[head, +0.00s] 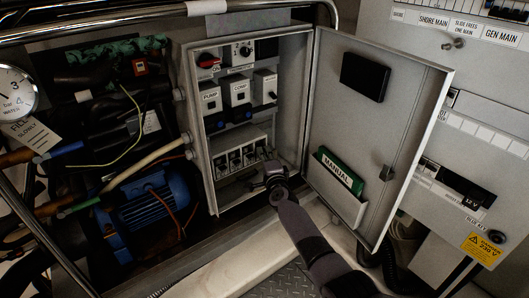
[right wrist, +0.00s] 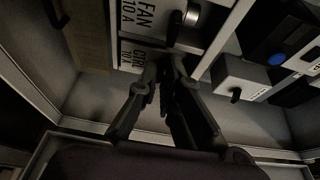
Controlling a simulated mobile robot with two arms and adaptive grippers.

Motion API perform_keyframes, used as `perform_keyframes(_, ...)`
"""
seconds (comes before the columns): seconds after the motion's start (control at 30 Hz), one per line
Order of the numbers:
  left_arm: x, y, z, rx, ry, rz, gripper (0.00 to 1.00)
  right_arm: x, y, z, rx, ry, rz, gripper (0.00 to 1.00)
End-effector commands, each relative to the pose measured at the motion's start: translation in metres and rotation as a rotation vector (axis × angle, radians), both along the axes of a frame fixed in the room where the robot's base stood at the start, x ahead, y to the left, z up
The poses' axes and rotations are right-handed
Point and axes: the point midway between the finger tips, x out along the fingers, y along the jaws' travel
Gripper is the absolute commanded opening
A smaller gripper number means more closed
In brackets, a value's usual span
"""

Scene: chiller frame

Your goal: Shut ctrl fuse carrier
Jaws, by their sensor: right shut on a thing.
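In the right wrist view the CTRL 10 A label (right wrist: 135,57) sits just left of my fingertips. My right gripper (right wrist: 164,72) is shut on the ctrl fuse carrier at that label; the fingers hide most of the carrier, so its angle cannot be told. In the head view my right gripper (head: 269,168) reaches into the lower right of the open grey cabinet (head: 187,110), at the right end of the fuse row (head: 236,156). My left gripper is not in view.
The cabinet door (head: 405,110) stands open on the right, with a green manual (head: 338,170) in its pocket. PUMP (head: 210,98) and COMP (head: 239,91) switches sit above the fuses. The FAN 10 A label (right wrist: 138,20) is beside the CTRL one.

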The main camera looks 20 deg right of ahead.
Motion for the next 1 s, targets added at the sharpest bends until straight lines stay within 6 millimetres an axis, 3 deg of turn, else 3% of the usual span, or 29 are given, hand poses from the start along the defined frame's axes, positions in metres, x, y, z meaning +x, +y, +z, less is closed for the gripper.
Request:
perform_keyframes(0.37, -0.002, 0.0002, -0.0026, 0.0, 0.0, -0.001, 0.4, -0.0008, -0.0004, -0.0036, -0.005, 0.007, 0.0, 0.0)
perform_keyframes(0.4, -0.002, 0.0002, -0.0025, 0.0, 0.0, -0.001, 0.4, -0.0008, -0.0004, -0.0035, -0.005, 0.007, 0.0, 0.09)
perform_keyframes(0.5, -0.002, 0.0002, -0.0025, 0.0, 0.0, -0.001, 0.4, -0.0006, -0.0003, -0.003, -0.004, 0.007, 0.001, 0.14)
perform_keyframes(1.0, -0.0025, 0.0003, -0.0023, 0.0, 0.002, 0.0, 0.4, -0.0097, 0.0055, -0.0006, 0.007, 0.004, 0.006, 0.14)
